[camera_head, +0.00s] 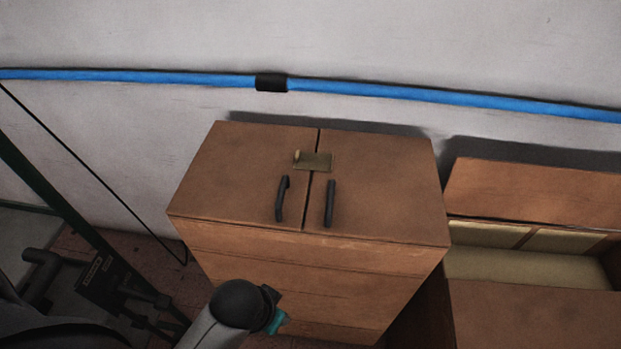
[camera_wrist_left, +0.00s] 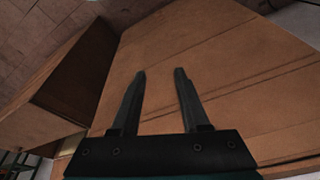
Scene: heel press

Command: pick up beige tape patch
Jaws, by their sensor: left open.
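The beige tape patch (camera_head: 316,161) lies across the seam between the two top panels of the brown box (camera_head: 240,165), near the back of the handles. Its left end looks slightly raised. My left gripper (camera_wrist_left: 160,72) is open and empty in the left wrist view, its two dark fingers apart in front of a brown panelled face (camera_wrist_left: 215,65). The patch is not visible in that view. In the head view my left arm is low in front of the box, and its fingers cannot be made out. My right gripper is not in view.
Two black handles (camera_head: 282,199) (camera_head: 330,204) stand up on the box top beside the seam. An open brown box (camera_head: 530,320) with beige contents is at the right. A blue pipe (camera_head: 170,78) with a black sleeve (camera_head: 271,82) runs along the wall behind.

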